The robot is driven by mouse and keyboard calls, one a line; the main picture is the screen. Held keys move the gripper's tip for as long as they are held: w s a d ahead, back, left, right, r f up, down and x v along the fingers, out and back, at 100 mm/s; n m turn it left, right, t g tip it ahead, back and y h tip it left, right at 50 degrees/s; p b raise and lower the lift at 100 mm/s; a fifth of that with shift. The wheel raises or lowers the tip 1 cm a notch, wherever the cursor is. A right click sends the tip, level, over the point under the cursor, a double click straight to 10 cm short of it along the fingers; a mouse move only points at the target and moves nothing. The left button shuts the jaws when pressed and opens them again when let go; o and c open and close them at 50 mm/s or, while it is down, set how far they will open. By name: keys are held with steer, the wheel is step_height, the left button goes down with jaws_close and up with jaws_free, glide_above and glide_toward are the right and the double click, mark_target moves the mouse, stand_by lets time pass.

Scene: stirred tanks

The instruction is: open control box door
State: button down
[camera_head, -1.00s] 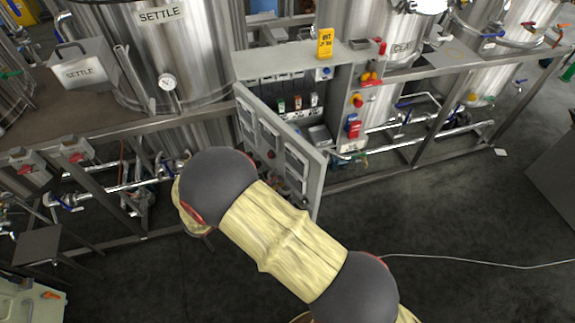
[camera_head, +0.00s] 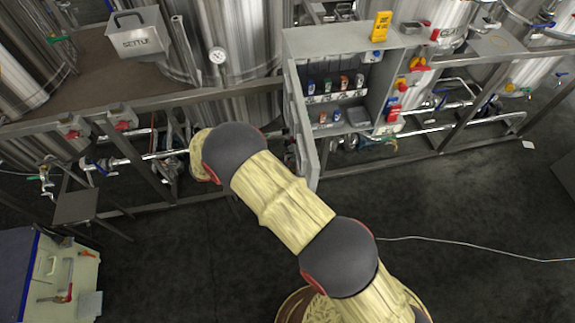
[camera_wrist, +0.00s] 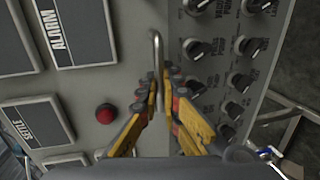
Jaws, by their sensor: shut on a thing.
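The grey control box (camera_head: 375,68) stands open below the tanks in the head view, with switches and breakers showing inside. Its door (camera_head: 304,125) stands out from the box's left side and is seen almost edge-on. In the wrist view the door's face (camera_wrist: 85,84) carries black labelled panels, a red button and rows of black knobs. A thin metal handle (camera_wrist: 157,45) stands on that face. My gripper (camera_wrist: 166,84) is closed around the handle's lower part. In the head view my arm hides the gripper and the handle.
A steel frame with pipes and valves runs under the tanks. A yellow sign (camera_head: 381,26) stands on top of the box. A thin cable (camera_head: 470,248) lies on the dark floor, which is otherwise open at the lower right.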

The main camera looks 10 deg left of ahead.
steer(key=c, duration=2.3)
jaws_free()
steer(key=shift+w, duration=0.1)
steer(key=v, duration=1.2)
